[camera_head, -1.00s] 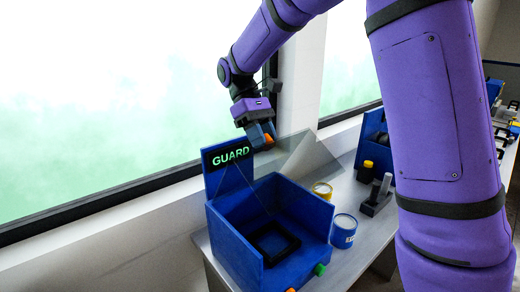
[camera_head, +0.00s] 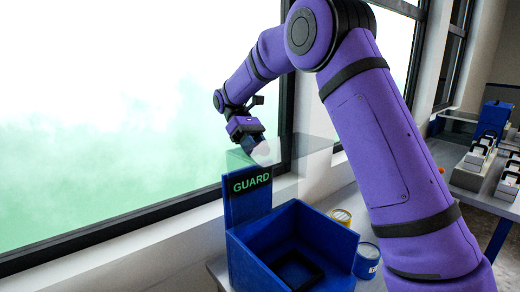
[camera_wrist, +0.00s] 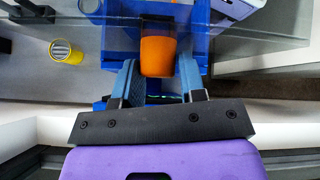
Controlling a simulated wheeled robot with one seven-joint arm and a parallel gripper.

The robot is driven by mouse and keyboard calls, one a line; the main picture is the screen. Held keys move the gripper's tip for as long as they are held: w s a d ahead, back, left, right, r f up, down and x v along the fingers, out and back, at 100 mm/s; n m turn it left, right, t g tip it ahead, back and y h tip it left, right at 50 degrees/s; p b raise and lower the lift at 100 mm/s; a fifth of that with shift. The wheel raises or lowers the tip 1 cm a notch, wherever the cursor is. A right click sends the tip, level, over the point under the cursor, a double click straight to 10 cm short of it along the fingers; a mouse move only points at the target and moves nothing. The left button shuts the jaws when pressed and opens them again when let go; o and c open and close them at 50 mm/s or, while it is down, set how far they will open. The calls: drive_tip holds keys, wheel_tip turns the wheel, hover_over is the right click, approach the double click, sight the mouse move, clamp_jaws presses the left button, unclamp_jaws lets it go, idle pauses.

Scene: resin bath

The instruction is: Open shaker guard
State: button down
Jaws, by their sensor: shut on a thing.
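The shaker is a blue open-topped box (camera_head: 330,232) with a black square frame (camera_head: 298,268) inside. A blue back plate marked GUARD (camera_head: 250,183) stands at its back left. The clear guard panel (camera_head: 312,152) is raised above the box, roughly upright near the window, and its edges are faint. My gripper (camera_head: 260,150) is up at the panel. In the wrist view, the orange handle (camera_wrist: 158,56) lies between the two blue fingers of my gripper (camera_wrist: 158,82), which is shut on it. The clear panel also crosses the top of the wrist view (camera_wrist: 245,42).
The yellow jar also shows in the wrist view (camera_wrist: 66,51). The window frame (camera_head: 110,225) is close behind my gripper. Racks (camera_head: 480,155) stand far right.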

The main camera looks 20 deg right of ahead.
drive_tip(key=shift+w+d+f, duration=0.1)
drive_tip(key=shift+d+f, duration=0.05)
drive_tip(key=shift+f, duration=0.2)
drive_tip(key=c, duration=0.8)
unclamp_jaws()
drive_tip(key=shift+w+d, duration=0.1)
drive_tip(key=shift+d, duration=0.05)
drive_tip(key=shift+r, duration=0.15)
